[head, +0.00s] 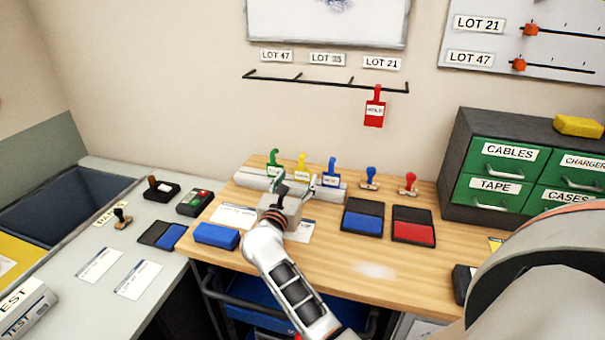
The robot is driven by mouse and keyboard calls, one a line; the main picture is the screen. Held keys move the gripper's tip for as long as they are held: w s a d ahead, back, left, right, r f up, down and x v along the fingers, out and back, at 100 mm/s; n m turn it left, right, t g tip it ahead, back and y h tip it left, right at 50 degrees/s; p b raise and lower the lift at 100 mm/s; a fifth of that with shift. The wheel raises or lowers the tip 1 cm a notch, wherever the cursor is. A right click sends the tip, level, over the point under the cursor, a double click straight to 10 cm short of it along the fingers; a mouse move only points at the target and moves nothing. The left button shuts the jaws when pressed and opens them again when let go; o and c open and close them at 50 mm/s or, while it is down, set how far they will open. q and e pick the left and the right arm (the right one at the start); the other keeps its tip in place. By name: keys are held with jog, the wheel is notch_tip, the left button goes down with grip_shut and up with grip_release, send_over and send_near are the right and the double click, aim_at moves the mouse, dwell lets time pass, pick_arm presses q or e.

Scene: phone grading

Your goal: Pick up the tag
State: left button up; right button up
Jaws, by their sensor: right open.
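Green (274,171), yellow (301,172) and blue (330,179) hooked tags stand upright in a grey rack (251,180) on the wooden bench. A red tag (374,113) hangs from the black wall rail near its right end. My right gripper (296,185) is open just in front of the rack, with its fingers around the lower part of the yellow tag's place in the picture. I cannot tell whether it touches any tag. It partly hides the rack and the card below it. My left gripper is not in view.
Blue (361,224) and red (413,231) ink pads and two stamps stand right of the rack. A blue block (216,236) lies left of my gripper. A green drawer cabinet (497,166) stands at the right. The bench's front middle is clear.

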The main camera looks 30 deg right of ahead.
aim_at(303, 173)
jog(key=x, duration=0.3)
jog(key=shift+w+d+r+p, duration=0.1)
jog(key=shift+w+d+p, duration=0.1)
jog(key=shift+d+p, duration=0.2)
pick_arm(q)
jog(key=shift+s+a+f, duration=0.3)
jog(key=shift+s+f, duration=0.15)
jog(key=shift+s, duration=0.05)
